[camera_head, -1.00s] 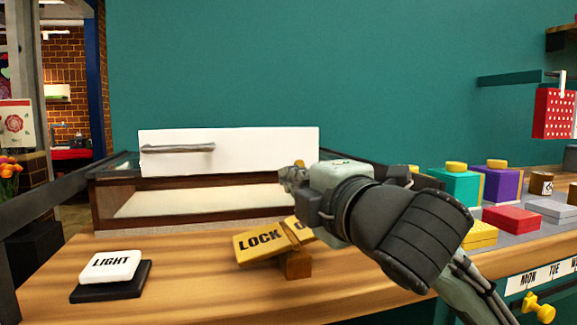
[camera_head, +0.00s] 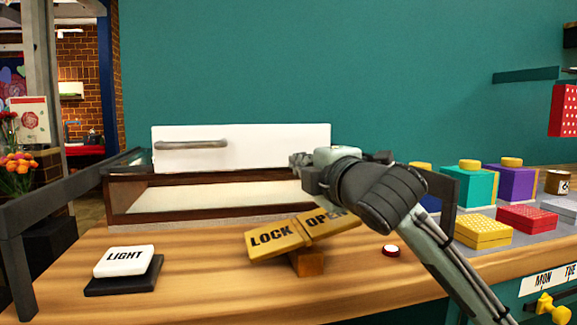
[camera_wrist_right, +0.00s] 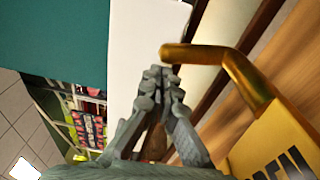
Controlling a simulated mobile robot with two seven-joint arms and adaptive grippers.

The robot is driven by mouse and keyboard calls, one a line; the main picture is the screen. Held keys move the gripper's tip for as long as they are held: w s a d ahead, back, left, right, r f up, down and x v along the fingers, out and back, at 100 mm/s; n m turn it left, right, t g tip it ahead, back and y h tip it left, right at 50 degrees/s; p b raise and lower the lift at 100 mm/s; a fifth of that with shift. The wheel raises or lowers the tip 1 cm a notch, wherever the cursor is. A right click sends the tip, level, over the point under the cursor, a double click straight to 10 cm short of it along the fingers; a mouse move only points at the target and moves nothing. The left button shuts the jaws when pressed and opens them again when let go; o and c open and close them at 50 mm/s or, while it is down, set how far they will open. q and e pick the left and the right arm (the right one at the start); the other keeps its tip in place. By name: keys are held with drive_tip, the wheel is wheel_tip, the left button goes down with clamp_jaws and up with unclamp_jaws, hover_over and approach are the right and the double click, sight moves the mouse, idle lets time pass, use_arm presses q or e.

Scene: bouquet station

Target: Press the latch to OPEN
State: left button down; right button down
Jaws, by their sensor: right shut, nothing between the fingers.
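The latch is a yellow rocker on a wooden block (camera_head: 307,263). Its LOCK half (camera_head: 275,240) tilts low at the left. Its OPEN half (camera_head: 322,224) is raised at the right, its far part partly covered by my right arm. My right gripper (camera_head: 298,164) is shut and empty, above and beyond the latch, in front of the white panel. In the right wrist view the closed fingers (camera_wrist_right: 160,78) are beside a bent yellow bar (camera_wrist_right: 225,62), with the lettered plate (camera_wrist_right: 280,150) at lower right. I see no clear contact. My left gripper is not in view.
A low case (camera_head: 125,192) with a white handled panel (camera_head: 270,145) stands behind the latch. A LIGHT switch (camera_head: 123,260) is at front left. A red button (camera_head: 391,250) is right of the latch, and several coloured boxes, including a teal one (camera_head: 470,187), stand at right.

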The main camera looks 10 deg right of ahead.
drive_tip(key=shift+d, duration=0.45)
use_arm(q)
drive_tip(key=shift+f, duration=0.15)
use_arm(e)
drive_tip(key=shift+d+f+m, duration=0.15)
drive_tip(key=shift+d+m, duration=0.1)
drive_tip(key=shift+m, duration=0.25)
drive_tip(key=m, duration=0.1)
drive_tip(key=d+f+m, duration=0.2)
drive_tip(key=m, duration=0.1)
drive_tip(key=shift+d+t, duration=0.25)
drive_tip(key=shift+t, duration=0.05)
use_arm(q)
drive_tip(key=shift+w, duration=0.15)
use_arm(e)
drive_tip(key=shift+d+f+m, duration=0.25)
drive_tip(key=shift+m, duration=0.35)
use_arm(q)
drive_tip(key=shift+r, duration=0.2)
use_arm(e)
drive_tip(key=shift+r, duration=0.1)
